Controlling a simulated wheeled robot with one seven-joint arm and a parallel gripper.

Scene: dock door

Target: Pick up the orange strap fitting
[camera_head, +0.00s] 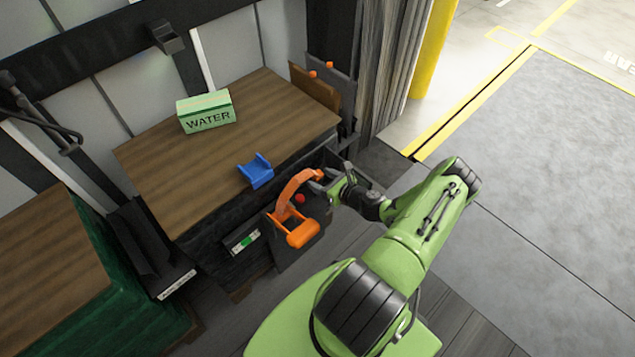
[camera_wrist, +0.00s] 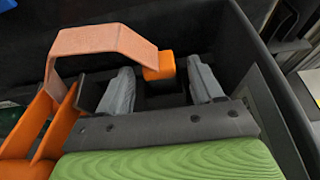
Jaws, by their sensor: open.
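The orange strap fitting shows in the head view as a curved orange band (camera_head: 292,190) rising from a thick orange lower part (camera_head: 302,233), at the front of the dark cabinet. In the wrist view the bent band (camera_wrist: 95,42) runs from orange side plates (camera_wrist: 30,125) at left to a small orange end block (camera_wrist: 158,66). My gripper (camera_head: 322,180) is at the band's upper right end. In the wrist view my gripper (camera_wrist: 163,78) is open, with the end block between or just beyond its fingertips. I cannot tell whether either finger touches it.
A wooden-topped table (camera_head: 165,170) carries a green WATER box (camera_head: 207,118) and a blue cradle (camera_head: 256,172). A small red knob (camera_head: 300,198) sits behind the band. Dark walls (camera_wrist: 265,75) stand close around my fingers. Open floor (camera_head: 560,170) lies at right.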

